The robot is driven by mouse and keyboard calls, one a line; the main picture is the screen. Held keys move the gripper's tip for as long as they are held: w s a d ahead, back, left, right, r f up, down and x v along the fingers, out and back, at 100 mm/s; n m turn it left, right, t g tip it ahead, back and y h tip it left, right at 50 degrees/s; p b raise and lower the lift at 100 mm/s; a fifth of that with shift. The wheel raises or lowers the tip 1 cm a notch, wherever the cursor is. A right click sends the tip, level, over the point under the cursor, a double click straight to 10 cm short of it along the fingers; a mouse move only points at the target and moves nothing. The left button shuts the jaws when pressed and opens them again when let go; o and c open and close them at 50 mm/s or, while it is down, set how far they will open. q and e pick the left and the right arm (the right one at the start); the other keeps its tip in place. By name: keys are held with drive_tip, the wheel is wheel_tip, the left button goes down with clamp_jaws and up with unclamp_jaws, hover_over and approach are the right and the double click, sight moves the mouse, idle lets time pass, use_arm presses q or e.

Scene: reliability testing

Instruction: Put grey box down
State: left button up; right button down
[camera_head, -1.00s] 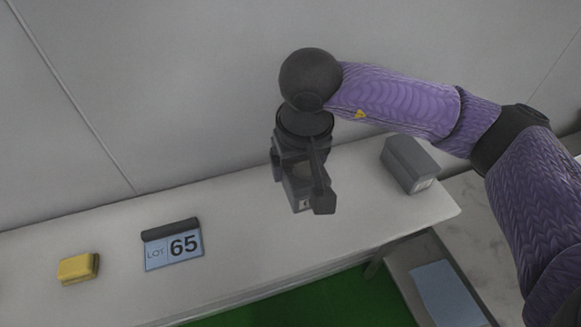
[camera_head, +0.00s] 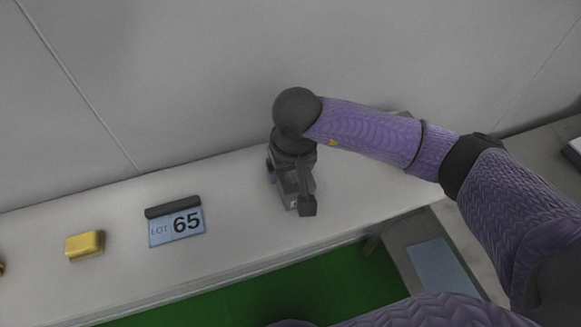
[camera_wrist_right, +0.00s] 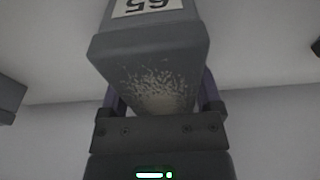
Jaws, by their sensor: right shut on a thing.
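My right gripper (camera_head: 290,188) is shut on a grey box (camera_head: 290,200) over the table (camera_head: 245,215), to the right of the sign. The gripper and arm hide most of the box in the head view. The right wrist view shows the box (camera_wrist_right: 150,55) large between the fingers, with a white label reading 65 upside down and a worn, speckled patch on one face. I cannot tell whether the box touches the table. My left gripper is not in view.
A "LOT 65" sign (camera_head: 176,227) stands left of the gripper, with a yellow block (camera_head: 85,246) further left. A second grey box shows in the right wrist view (camera_wrist_right: 10,98) and is mostly hidden behind my right arm in the head view. Green floor (camera_head: 270,290) lies in front.

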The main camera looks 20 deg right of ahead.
sight(294, 172)
unclamp_jaws()
drive_tip(key=r, duration=0.4)
drive_tip(key=s+r+p, duration=0.1)
drive_tip(key=r, duration=0.7)
drive_tip(key=shift+s, duration=0.4)
